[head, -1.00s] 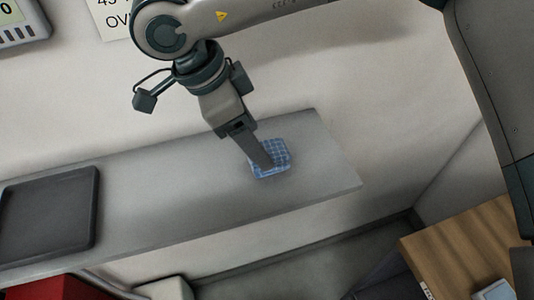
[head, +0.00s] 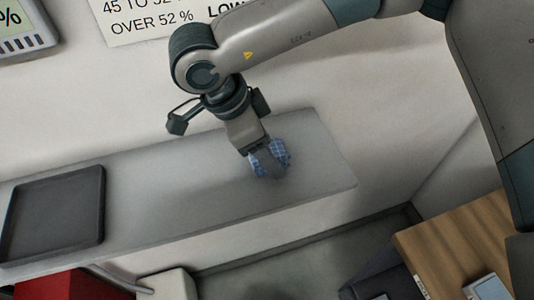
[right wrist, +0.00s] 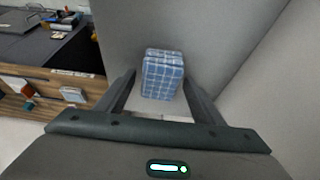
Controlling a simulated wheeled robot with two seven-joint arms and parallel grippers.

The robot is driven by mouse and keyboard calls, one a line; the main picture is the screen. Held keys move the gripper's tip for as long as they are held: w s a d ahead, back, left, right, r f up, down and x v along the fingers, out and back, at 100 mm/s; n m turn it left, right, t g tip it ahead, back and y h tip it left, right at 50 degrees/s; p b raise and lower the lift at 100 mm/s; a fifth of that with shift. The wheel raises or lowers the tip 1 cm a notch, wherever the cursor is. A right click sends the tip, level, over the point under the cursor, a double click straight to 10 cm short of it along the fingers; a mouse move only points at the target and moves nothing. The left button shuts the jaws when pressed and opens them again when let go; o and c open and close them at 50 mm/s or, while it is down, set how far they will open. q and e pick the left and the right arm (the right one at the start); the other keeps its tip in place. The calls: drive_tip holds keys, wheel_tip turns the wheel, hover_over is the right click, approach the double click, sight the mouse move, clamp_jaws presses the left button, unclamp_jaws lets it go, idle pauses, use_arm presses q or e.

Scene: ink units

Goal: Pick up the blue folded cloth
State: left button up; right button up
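The blue folded cloth (head: 282,152), with a pale checked pattern, is at the right part of the grey shelf (head: 200,190). My right gripper (head: 266,165) comes down over it from above, and a finger hides part of the cloth in the head view. In the right wrist view the cloth (right wrist: 162,76) lies between the two spread fingers of the right gripper (right wrist: 160,88). A narrow gap shows at the left finger; the right finger is very close to the cloth's edge. I see no clear grip on it. My left gripper is not in view.
A dark empty tray (head: 55,215) lies on the left part of the shelf. The wall with a printed sign (head: 150,20) rises behind. A wooden surface (head: 450,240) is at the lower right. The shelf between tray and cloth is clear.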

sight(276, 148)
drive_tip(key=c, duration=0.9)
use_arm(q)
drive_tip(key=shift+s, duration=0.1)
use_arm(e)
drive_tip(key=shift+o, duration=0.2)
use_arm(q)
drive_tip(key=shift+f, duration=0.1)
